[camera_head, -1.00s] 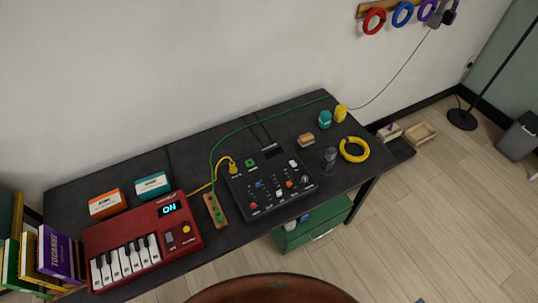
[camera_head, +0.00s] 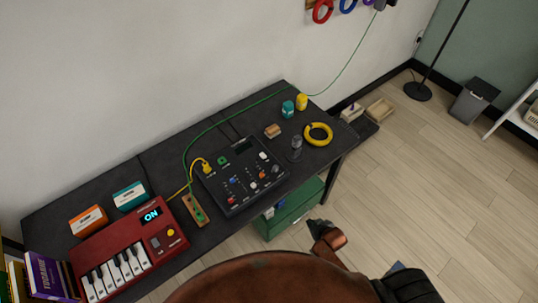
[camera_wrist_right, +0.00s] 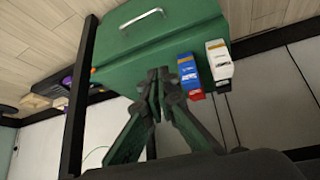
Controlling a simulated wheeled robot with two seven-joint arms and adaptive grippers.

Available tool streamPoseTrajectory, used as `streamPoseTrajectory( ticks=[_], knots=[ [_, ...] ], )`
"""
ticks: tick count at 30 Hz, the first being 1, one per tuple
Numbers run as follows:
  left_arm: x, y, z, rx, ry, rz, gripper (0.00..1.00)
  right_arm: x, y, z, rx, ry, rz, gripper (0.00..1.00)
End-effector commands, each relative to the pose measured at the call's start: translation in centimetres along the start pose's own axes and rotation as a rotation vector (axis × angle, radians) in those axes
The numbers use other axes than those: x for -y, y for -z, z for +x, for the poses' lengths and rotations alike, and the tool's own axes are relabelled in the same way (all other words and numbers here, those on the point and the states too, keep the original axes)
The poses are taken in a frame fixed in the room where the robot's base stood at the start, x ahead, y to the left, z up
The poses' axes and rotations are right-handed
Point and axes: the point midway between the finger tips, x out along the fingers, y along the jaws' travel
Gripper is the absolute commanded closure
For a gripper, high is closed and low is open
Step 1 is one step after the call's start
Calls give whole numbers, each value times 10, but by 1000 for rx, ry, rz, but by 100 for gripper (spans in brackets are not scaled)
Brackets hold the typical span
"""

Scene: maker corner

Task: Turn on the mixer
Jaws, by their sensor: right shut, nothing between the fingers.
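The mixer (camera_head: 242,174) is a flat black box with coloured knobs and sliders, lying on the dark table. Its small display (camera_head: 243,146) looks dark. A yellow cable (camera_head: 200,160) ends in a plug at its upper left. My right gripper (camera_head: 319,227) shows low in the head view, in front of the table's edge and apart from the mixer. In the right wrist view its fingers (camera_wrist_right: 160,76) are together and empty, in front of a green drawer box. My left gripper is not in view.
A red keyboard (camera_head: 128,252) reading ON stands left of the mixer, beside a narrow wooden strip (camera_head: 196,210). A dark upright object (camera_head: 296,148) and a yellow ring (camera_head: 319,134) stand right. The green drawer box (camera_head: 291,208) is under the table. A green cable (camera_head: 225,121) crosses the back.

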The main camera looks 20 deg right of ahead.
Motion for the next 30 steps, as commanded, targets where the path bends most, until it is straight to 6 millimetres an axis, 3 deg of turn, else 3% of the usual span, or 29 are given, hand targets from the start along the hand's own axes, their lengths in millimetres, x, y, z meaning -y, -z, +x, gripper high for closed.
streamPoseTrajectory(
  ticks=[1, 3, 6, 11, 15, 18, 22, 30],
  knots=[
    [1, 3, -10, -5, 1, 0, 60, 3, 49, -25, -58, 10, -9, 100],
    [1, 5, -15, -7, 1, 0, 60, 8, 97, -52, -116, 24, -14, 100],
    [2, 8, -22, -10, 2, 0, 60, 17, 152, -90, -188, 43, -23, 100],
    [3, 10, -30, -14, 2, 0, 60, 32, 221, -146, -288, 76, -39, 100],
    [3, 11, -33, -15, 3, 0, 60, 46, 280, -164, -414, 126, -67, 100],
    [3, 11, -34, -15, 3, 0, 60, 53, 312, -169, -492, 162, -80, 100],
    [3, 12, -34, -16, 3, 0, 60, 61, 340, -176, -560, 198, -92, 100],
    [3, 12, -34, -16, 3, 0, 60, 64, 348, -178, -582, 212, -92, 100]
  ],
)
